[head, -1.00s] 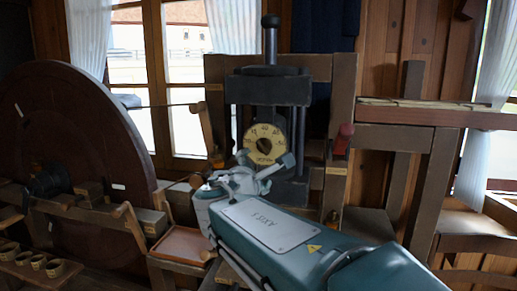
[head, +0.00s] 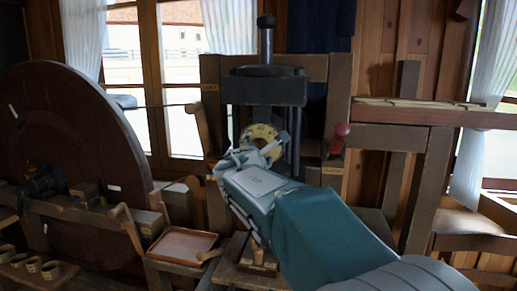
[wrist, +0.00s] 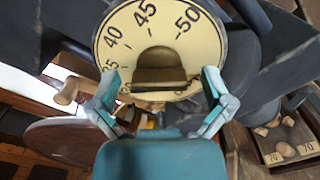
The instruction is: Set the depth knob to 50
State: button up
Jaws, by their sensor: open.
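The depth knob's round cream dial (head: 262,132) is on the dark press, its lower part hidden by my gripper (head: 252,155) in the head view. In the wrist view the dial (wrist: 190,45) shows large numbers; 40, 45 and 50 read clearly, with 50 at upper right and 45 at top. A dark, olive-brown knob grip (wrist: 160,68) stands out from its middle. My gripper (wrist: 160,78) is open, one finger on each side of the grip, with gaps between. I cannot tell the knob's setting.
A large dark wheel (head: 75,150) stands at left. A red-handled lever (head: 341,130) is right of the dial. A wooden beam (head: 440,115) runs off to the right.

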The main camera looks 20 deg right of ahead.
jog(key=c, duration=1.2)
jog(key=shift+o, duration=0.3)
jog(key=shift+m, duration=0.5)
jog(key=m, duration=0.4)
jog(key=shift+m, duration=0.4)
jog(key=m, duration=0.6)
jog(key=shift+f, duration=0.2)
jog(key=m, duration=0.6)
jog(key=shift+f+m, duration=0.15)
jog(key=shift+m, duration=0.15)
jog(key=m, duration=0.5)
jog(key=shift+m, duration=0.3)
